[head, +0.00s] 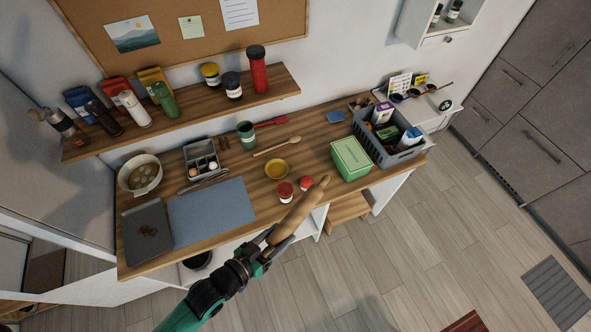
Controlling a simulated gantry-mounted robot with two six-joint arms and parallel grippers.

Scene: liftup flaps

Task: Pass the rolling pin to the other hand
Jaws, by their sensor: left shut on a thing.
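The rolling pin (304,205) is a light brown wooden pin. It is held at a slant in front of the wooden counter's front edge, with its far end pointing up and to the right. My left gripper (277,237) is shut on the near end of the rolling pin, and its fingers partly hide that end. My right gripper is not in view.
On the counter (228,171), two red-lidded jars (285,191) stand just behind the pin. A green box (350,158) and a grey crate (408,154) stand to the right. A blue mat (211,210) lies at left. Open floor lies at the right.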

